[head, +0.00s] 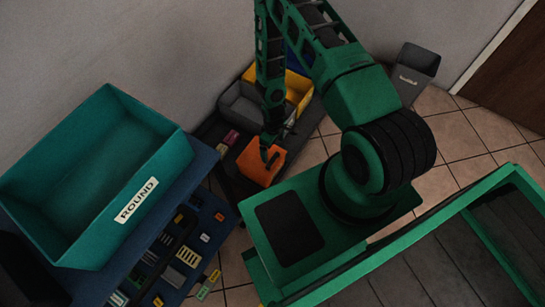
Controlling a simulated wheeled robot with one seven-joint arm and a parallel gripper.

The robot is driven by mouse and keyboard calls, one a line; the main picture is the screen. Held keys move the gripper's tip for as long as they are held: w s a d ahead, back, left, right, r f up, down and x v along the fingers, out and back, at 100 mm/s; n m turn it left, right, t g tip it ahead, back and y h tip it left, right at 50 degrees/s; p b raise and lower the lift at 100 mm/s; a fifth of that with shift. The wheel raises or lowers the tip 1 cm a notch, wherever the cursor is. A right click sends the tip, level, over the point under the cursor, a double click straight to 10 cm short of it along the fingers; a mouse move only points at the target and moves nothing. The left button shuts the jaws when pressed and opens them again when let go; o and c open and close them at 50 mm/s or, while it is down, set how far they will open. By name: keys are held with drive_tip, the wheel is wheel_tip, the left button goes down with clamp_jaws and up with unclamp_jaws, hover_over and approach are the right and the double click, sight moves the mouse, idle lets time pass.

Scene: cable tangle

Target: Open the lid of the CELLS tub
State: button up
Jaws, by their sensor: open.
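No label reading CELLS can be read in the head view, so I cannot tell which container is the CELLS tub. My gripper (270,157) reaches down over an orange box-like thing (254,170) near the middle. I cannot tell whether the gripper touches it, and the arm hides part of it. The jaws are small and dark here, standing open. Behind them are a grey bin (241,107) and a yellow bin (298,92), partly covered by my arm. No raised lid shows clearly.
A large teal bin labelled ROUND (160,170) stands at the left on a blue unit (195,165). Several small coloured pieces lie below it. A dark grey bin (418,60) stands by the wall. Tiled floor (465,135) is clear at the right.

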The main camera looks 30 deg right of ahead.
sight(273, 159)
wheel_tip(273, 159, down, 9)
idle(0.4)
drive_tip(key=c, duration=1.5)
